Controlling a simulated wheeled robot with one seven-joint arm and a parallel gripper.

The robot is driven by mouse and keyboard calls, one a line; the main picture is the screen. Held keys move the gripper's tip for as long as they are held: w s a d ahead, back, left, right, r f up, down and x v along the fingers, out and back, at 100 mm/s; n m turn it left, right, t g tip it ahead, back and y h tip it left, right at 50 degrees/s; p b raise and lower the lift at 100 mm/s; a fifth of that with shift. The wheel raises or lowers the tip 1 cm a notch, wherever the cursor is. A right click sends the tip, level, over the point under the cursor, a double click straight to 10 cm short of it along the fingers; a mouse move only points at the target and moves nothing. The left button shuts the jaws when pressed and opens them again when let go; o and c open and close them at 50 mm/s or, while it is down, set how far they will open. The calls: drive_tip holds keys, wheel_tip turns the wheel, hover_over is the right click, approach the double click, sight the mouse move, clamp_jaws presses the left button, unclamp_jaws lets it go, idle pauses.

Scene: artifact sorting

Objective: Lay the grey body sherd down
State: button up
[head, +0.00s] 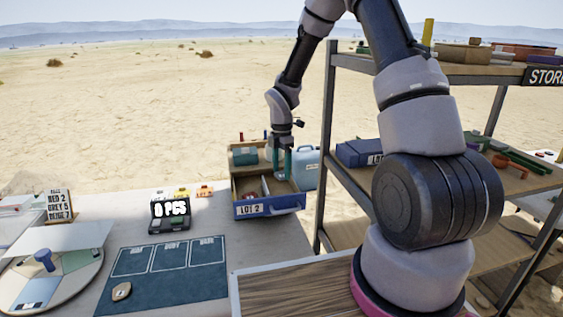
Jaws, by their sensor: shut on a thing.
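My gripper (281,163) points down over the open blue drawer marked LOT 2 (285,206), with its teal fingers at the drawer's back right. It is shut on a small piece, taken as the grey body sherd; the fingers and the distance mostly hide it. Small pieces, one reddish, lie inside the drawer. A dark teal mat (170,285) with three outlined, labelled fields lies on the table; the middle label seems to read BODY. The three fields look empty. A beige piece (121,291) lies on the mat below the left field.
A round sectioned tray (62,278) and a sign (60,206) are at left. A blue jug (306,168) stands beside the drawer. A metal shelf (327,150) rises at right. A wood-topped surface (300,290) is in front.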

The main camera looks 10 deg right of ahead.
drive_tip(key=shift+f, duration=3.45)
drive_tip(key=o, duration=1.4)
wheel_tip(320, 180, up, 11)
drive_tip(key=shift+s+f, duration=0.1)
drive_tip(key=s+d+r+m+t, duration=0.15)
drive_tip(key=s+r+m, duration=0.35)
drive_tip(key=r, duration=0.5)
drive_tip(key=s+d+r+m+t, duration=0.1)
drive_tip(key=s+d+r+m, duration=0.25)
drive_tip(key=r+m, duration=0.45)
drive_tip(key=s+r+m+t+y, duration=0.1)
drive_tip(key=s+r+m+t, duration=0.1)
drive_tip(key=s+r+m, duration=0.4)
drive_tip(key=s+r+m+t+y, duration=0.1)
drive_tip(key=s+r+m, duration=0.4)
drive_tip(key=s, duration=0.5)
drive_tip(key=m+t, duration=0.1)
drive_tip(key=m, duration=0.1)
drive_tip(key=shift+s+d+r+m, duration=0.4)
